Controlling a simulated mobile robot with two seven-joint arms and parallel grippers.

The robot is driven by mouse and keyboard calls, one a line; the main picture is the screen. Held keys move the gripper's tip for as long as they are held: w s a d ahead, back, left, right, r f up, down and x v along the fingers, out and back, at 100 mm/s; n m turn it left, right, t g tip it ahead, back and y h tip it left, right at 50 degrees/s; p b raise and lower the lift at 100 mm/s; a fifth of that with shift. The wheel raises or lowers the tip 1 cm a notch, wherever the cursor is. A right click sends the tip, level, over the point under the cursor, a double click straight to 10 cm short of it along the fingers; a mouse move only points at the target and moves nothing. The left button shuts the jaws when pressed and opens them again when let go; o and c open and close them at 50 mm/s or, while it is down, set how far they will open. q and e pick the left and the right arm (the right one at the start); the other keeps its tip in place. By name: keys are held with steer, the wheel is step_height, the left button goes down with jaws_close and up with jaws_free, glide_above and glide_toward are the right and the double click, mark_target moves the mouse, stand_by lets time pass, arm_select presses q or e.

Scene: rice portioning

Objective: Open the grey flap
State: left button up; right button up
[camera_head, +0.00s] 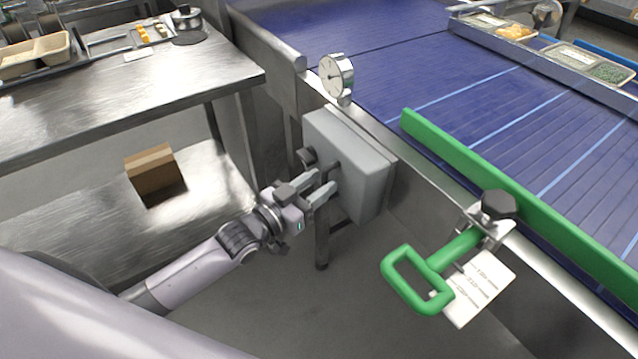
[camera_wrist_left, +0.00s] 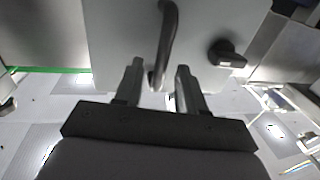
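The grey flap (camera_head: 352,155) is the front of a grey box on the side of the conveyor, and it looks closed. It has a dark bar handle (camera_wrist_left: 169,40) and a black knob (camera_wrist_left: 228,55); the knob also shows in the head view (camera_head: 307,156). My left gripper (camera_head: 326,181) is at the flap's front, with its fingers pointing at the handle. In the left wrist view the open fingers (camera_wrist_left: 160,70) stand on either side of the handle's end, with gaps visible. Whether either finger touches it I cannot tell. My right gripper is not in view.
A green guide rail (camera_head: 500,190) and a green handle (camera_head: 418,280) are right of the flap. A dial gauge (camera_head: 337,77) stands above it. A steel table (camera_head: 130,95) is at left, with a cardboard box (camera_head: 154,173) on its lower shelf. Floor below the flap is clear.

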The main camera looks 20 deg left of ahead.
arm_select(q)
steer(key=shift+w+d, duration=0.15)
steer(key=shift+w, duration=0.15)
jaws_close()
steer(key=shift+s, duration=0.1)
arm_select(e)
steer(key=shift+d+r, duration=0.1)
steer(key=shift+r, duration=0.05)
